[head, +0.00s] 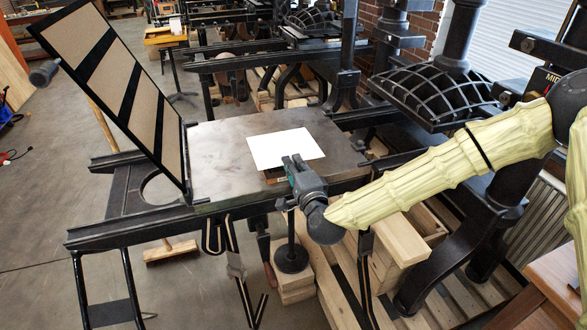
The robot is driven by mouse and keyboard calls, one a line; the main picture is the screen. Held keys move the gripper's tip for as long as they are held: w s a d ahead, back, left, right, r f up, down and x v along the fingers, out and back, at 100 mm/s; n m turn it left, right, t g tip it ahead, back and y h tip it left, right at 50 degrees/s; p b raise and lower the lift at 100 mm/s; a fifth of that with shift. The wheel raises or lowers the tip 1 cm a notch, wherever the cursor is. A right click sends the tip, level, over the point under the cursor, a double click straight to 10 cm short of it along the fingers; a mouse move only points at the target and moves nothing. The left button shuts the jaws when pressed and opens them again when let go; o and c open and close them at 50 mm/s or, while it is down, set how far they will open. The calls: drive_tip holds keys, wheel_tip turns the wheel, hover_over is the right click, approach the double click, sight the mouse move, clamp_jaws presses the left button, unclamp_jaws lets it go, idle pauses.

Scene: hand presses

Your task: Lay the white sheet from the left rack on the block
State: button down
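The white sheet (284,144) is flat and roughly level over the grey bed of the middle press. My gripper (291,163) is at the sheet's near edge, with its fingertips overlapping that edge. Whether the fingers are closed on the sheet or apart is too small to tell. A strip of brown (272,178), perhaps the block, shows under the sheet's near edge, left of the gripper. The sheet hides the rest of it. I cannot tell whether the sheet touches it or is held just above. I cannot make out a left rack.
The press bed (218,160) is bare around the sheet. A hinged black frame with tan panels (115,80) stands tilted up at the bed's left. A ribbed black press head (435,90) is at the right. A round black stand (291,257) and wooden beams (400,243) are below the front rail.

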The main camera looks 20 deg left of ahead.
wheel_tip(320, 180, down, 7)
drive_tip(key=b, duration=0.3)
drive_tip(key=shift+b, duration=0.3)
idle(0.3)
drive_tip(key=shift+r, duration=0.1)
idle(0.3)
drive_tip(key=c, duration=1.6)
unclamp_jaws()
drive_tip(key=shift+o, duration=0.2)
drive_tip(key=shift+o, duration=0.6)
drive_tip(key=shift+s, duration=0.1)
drive_tip(key=shift+v, duration=2.9)
